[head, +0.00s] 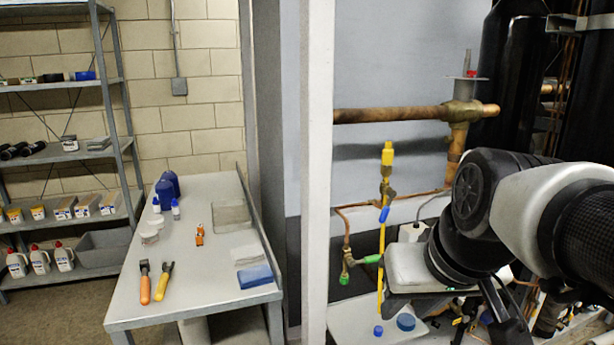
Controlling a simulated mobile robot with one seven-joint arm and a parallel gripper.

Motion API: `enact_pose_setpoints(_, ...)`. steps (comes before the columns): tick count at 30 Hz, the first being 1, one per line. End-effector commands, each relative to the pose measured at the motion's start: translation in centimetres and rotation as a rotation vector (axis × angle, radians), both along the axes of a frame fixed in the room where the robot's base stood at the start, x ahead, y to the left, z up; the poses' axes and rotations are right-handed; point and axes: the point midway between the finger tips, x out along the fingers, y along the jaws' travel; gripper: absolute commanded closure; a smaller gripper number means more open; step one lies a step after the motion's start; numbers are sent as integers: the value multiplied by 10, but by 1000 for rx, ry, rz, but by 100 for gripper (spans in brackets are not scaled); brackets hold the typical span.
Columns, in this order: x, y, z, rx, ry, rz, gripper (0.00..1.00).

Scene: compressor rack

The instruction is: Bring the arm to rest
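My arm comes in from the right edge and bends at a black and white joint (480,195). From there it drops to a wrist with a pale grey housing (407,264) in front of the compressor rack. My gripper (503,318) seems to be the dark part below the wrist, partly hidden by the arm. Its fingers cannot be made out clearly, and I cannot tell whether it holds anything. A yellow upright hose with a blue valve (384,214) stands just left of the wrist.
Copper pipes (392,115) and black cylinders (508,75) stand close around the arm. A white post (318,170) separates the rack from a grey bench (195,290) with orange-handled tools, bottles and a blue box. Shelves (75,155) stand at far left. Floor shows between shelves and bench.

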Motion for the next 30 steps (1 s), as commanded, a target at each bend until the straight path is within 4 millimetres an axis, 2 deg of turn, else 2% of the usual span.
enact_pose_setpoints(1, -14, 2, -8, -10, -1, -6, 69)
enact_pose_setpoints(6, -51, 3, -35, -42, 1, -41, 69)
enact_pose_setpoints(7, -54, 2, -29, -45, 2, -46, 69)
enact_pose_setpoints(8, -51, 2, -14, -43, 2, -47, 69)
enact_pose_setpoints(17, -50, 2, 54, -41, 5, -46, 69)
enact_pose_setpoints(24, -50, 2, 131, -41, 5, -46, 69)
enact_pose_setpoints(27, -50, 2, 154, -41, 5, -46, 69)
enact_pose_setpoints(30, -50, 2, 169, -41, 5, -46, 69)
